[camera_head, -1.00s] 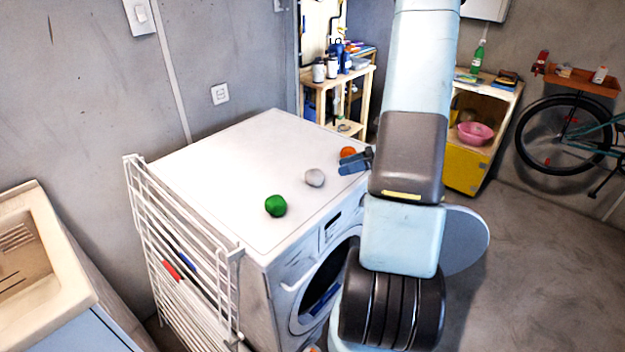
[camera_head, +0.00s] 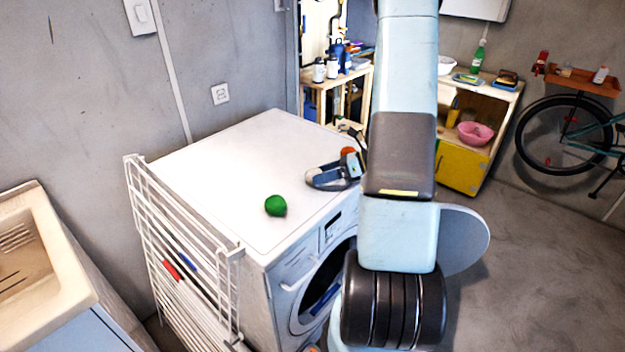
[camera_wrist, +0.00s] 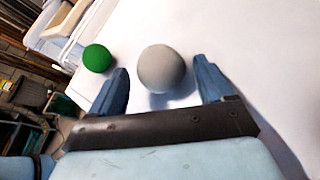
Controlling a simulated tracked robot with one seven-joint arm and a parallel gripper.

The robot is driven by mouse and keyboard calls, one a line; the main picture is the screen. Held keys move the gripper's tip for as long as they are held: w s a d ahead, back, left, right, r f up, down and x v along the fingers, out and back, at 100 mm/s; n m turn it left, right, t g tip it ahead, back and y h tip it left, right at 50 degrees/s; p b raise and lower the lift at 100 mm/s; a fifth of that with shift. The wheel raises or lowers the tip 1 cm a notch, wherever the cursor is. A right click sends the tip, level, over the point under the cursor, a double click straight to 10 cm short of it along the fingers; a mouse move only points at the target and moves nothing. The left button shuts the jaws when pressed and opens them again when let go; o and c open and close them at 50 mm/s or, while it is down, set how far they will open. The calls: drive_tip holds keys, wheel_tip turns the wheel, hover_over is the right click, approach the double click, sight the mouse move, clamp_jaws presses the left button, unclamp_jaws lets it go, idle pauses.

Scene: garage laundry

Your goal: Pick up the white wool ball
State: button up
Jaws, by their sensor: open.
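The white wool ball (camera_wrist: 163,68) shows in the wrist view as a greyish-white ball on the white washing machine top, between and slightly beyond my open fingertips. In the head view my gripper (camera_head: 325,179) covers most or all of it. My gripper also shows in the wrist view (camera_wrist: 162,82), with blue fingers spread apart on either side of the ball. Whether the fingers touch the ball is not clear; a gap shows on both sides.
A green ball (camera_head: 275,205) lies on the washing machine (camera_head: 215,180), left of my gripper; an orange ball (camera_head: 348,151) is just behind it. A white drying rack (camera_head: 185,255) stands along the machine's left side. The machine top's back left is clear.

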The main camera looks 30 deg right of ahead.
drive_tip(key=shift+c, duration=0.5)
drive_tip(key=c, duration=1)
drive_tip(key=shift+c, duration=0.2)
drive_tip(key=shift+r, duration=0.55)
wheel_tip(320, 180, up, 3)
drive_tip(key=shift+d+f, duration=0.15)
drive_tip(key=shift+f, duration=0.05)
drive_tip(key=s+d+r, duration=0.3)
drive_tip(key=d+r, duration=0.6)
drive_tip(key=d, duration=0.4)
drive_tip(key=shift+s+d+r, duration=0.15)
